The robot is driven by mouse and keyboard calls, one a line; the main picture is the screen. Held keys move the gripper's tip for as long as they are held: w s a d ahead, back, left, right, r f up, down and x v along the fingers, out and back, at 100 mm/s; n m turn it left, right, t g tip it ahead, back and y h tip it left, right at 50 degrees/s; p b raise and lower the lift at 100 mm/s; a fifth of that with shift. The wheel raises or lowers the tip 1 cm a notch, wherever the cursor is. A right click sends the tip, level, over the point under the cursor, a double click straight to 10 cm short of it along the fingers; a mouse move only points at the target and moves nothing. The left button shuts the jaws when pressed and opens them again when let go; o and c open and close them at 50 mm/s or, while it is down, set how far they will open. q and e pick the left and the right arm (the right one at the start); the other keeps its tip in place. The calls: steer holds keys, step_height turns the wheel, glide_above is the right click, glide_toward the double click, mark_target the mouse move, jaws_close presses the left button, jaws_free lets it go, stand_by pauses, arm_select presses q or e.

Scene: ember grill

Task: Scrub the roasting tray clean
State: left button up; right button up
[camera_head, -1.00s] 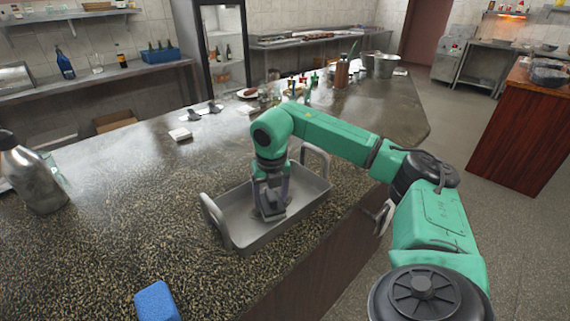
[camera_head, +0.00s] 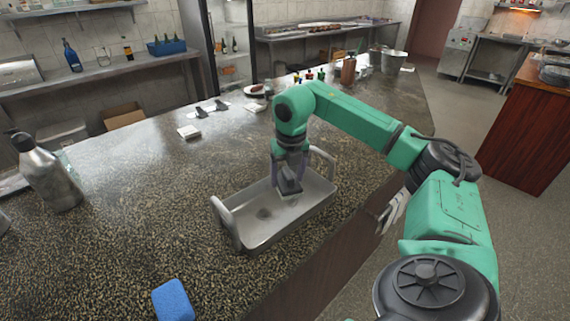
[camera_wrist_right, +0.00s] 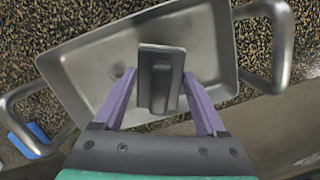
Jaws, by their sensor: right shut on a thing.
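The roasting tray (camera_head: 318,211) is a grey metal tray with two upright loop handles, standing on the speckled counter near its front edge. A small dark spot shows on its floor in the head view, left of the tool. My right gripper (camera_head: 287,172) is over the tray, and its purple fingers also show in the right wrist view (camera_wrist_right: 160,85). It is shut on a grey scrubber (camera_wrist_right: 175,60), a flat block with a raised grip. The scrubber (camera_head: 290,188) is over the tray's far part; I cannot tell whether it touches the floor. My left gripper is not in view.
A blue sponge (camera_head: 173,300) lies on the counter (camera_head: 130,235) at the front. A metal flask (camera_head: 48,175) stands at the left. Small white items (camera_head: 189,132) and bottles stand farther back. The counter left of the tray is clear.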

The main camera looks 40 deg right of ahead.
steer(key=shift+r+p, duration=0.45)
steer(key=shift+r, duration=0.45)
steer(key=shift+a+r, duration=0.1)
steer(key=shift+r, duration=0.1)
